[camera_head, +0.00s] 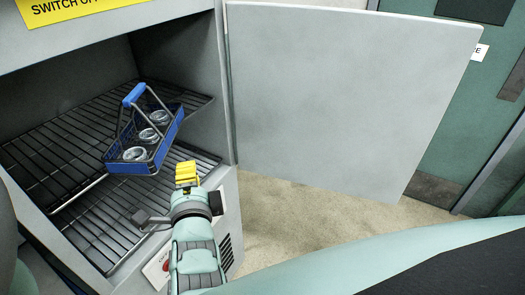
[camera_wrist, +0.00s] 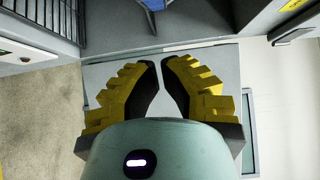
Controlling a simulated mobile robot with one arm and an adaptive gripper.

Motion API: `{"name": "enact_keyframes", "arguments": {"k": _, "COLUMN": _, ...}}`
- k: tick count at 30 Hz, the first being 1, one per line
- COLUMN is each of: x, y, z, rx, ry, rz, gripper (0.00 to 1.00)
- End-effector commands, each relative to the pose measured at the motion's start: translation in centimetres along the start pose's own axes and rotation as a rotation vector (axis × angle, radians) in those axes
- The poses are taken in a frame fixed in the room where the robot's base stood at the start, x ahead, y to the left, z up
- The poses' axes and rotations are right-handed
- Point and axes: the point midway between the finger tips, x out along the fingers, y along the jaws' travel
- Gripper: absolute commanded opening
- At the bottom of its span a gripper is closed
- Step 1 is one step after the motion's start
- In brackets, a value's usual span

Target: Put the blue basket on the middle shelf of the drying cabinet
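The blue basket (camera_head: 157,157), with a raised handle (camera_head: 134,95) and several round metal rings in it, is in the open drying cabinet (camera_head: 185,55). It is at the front of the upper visible wire shelf (camera_head: 50,150) and covers part of that shelf's front edge. I cannot tell whether it overhangs. My gripper (camera_head: 187,172) is in front of the cabinet, right of the basket and apart from it. In the wrist view its yellow fingers (camera_wrist: 161,62) are almost together, with a thin gap and nothing between them. A blue piece, seemingly the basket (camera_wrist: 153,4), shows at the top edge.
Another wire shelf (camera_head: 105,225) lies below, with nothing seen on it. The cabinet door (camera_head: 345,95) stands wide open on the right. A vented panel with a red control (camera_head: 160,265) is under the opening. Speckled floor (camera_head: 290,215) is clear below the door.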

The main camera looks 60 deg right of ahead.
Motion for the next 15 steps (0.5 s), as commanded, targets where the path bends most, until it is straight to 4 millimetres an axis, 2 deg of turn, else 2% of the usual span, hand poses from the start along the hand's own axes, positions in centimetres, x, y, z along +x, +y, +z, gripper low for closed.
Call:
{"name": "enact_keyframes", "arguments": {"k": 6, "x": 3.5, "y": -0.3, "z": 0.3, "rx": 0.002, "ry": -0.008, "rz": -0.003, "gripper": 0.00}}
{"name": "enact_keyframes", "arguments": {"k": 15, "x": 7.8, "y": -0.3, "z": 0.3, "rx": -0.002, "ry": -0.006, "rz": -0.004, "gripper": 0.00}}
